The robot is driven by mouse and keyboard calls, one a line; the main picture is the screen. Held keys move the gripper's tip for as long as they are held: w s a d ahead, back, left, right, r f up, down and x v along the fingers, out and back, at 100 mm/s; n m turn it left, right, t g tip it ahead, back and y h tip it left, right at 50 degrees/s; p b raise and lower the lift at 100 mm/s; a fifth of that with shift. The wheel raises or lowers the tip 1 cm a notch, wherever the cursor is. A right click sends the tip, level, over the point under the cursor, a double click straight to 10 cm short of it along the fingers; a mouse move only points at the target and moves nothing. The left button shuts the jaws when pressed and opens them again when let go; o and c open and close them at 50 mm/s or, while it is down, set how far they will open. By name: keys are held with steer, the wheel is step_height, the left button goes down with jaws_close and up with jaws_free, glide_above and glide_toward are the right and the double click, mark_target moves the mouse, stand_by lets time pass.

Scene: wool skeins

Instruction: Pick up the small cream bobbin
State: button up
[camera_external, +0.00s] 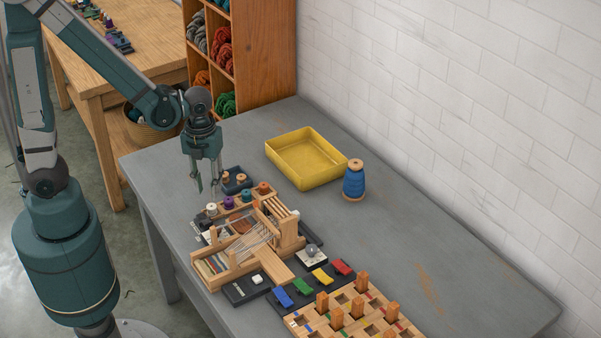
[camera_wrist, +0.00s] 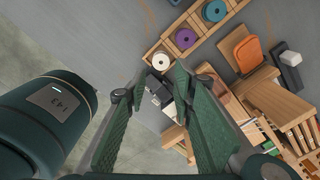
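The small cream bobbin (camera_external: 211,209) stands at the near left end of a wooden rack, beside a purple bobbin (camera_external: 229,202). In the wrist view the cream bobbin (camera_wrist: 161,60) shows from above as a pale disc with a dark centre hole, just beyond the fingertips. My gripper (camera_external: 206,188) is open and empty, above the table and close to the cream bobbin. In the wrist view my gripper (camera_wrist: 148,80) has its two green fingers spread apart, touching nothing that I can see.
The rack also holds a blue bobbin (camera_external: 246,196) and an orange bobbin (camera_external: 263,188). A small loom (camera_external: 225,268) stands in front of it. A dark tray (camera_external: 229,187) sits behind it. A yellow tray (camera_external: 284,170) and a large blue spool (camera_external: 354,181) stand farther right.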

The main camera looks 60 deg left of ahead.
mark_target(211, 207)
steer(key=shift+f, duration=0.15)
steer(key=shift+f+b, duration=0.35)
steer(key=shift+f, duration=0.8)
steer(key=shift+w+f+b, duration=0.15)
steer(key=shift+f+b, duration=0.7)
steer(key=shift+f, duration=1.75)
steer(key=shift+c, duration=0.7)
steer(key=c, duration=0.3)
steer(key=shift+r, duration=0.2)
steer(key=shift+r+p, duration=1.35)
steer(key=shift+r, duration=3.5)
